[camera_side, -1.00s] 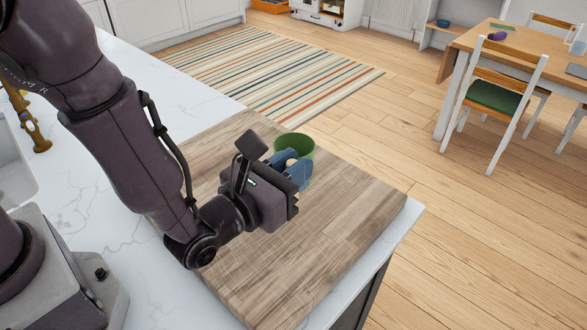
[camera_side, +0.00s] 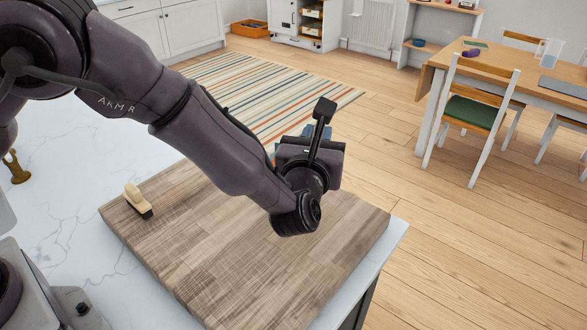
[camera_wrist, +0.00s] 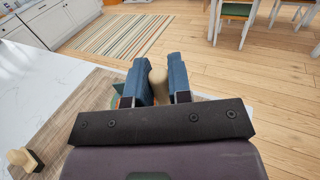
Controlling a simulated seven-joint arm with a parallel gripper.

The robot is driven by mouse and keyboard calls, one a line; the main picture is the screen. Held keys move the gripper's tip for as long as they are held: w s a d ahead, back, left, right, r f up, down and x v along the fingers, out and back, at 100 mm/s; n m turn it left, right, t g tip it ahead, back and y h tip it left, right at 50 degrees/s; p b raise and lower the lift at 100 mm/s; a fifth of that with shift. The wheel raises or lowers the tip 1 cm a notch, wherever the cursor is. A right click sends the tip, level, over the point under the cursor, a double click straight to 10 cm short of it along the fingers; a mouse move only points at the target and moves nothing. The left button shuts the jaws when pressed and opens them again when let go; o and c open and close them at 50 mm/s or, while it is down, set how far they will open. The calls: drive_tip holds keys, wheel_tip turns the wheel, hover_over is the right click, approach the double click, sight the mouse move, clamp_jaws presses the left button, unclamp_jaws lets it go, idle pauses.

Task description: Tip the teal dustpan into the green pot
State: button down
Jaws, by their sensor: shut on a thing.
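My gripper (camera_wrist: 158,75), with two blue fingers, is shut on a tan, rounded handle (camera_wrist: 158,88), which fits the teal dustpan's handle. It is held above the far part of the wooden board. A small teal and orange patch (camera_wrist: 118,101) shows left of the fingers in the wrist view; I cannot tell whether it is the pan or its load. The rest of the pan is hidden by my gripper. The green pot is not clearly seen now; my gripper and wrist cover that area in the side view.
The board's front is clear. The white counter (camera_side: 70,215) ends at right, with floor beyond.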

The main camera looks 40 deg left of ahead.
drive_tip(key=w+a+n+g+y, duration=0.6)
drive_tip(key=w+g+y, duration=0.1)
drive_tip(key=w, duration=0.4)
drive_tip(key=shift+w+a+r+n+y, duration=0.2)
drive_tip(key=shift+a+n+y, duration=0.1)
drive_tip(key=shift+n, duration=0.1)
drive_tip(key=shift+f, duration=0.1)
drive_tip(key=shift+s+a+r+n, duration=0.9)
drive_tip(key=shift+s+a+n, duration=1.7)
drive_tip(key=shift+s+n, duration=2.5)
drive_tip(key=w+d+m, duration=0.4)
drive_tip(key=w+m, duration=0.5)
drive_tip(key=shift+w+d+f, duration=0.2)
drive_tip(key=shift+d+f, duration=0.1)
drive_tip(key=shift+d, duration=0.1)
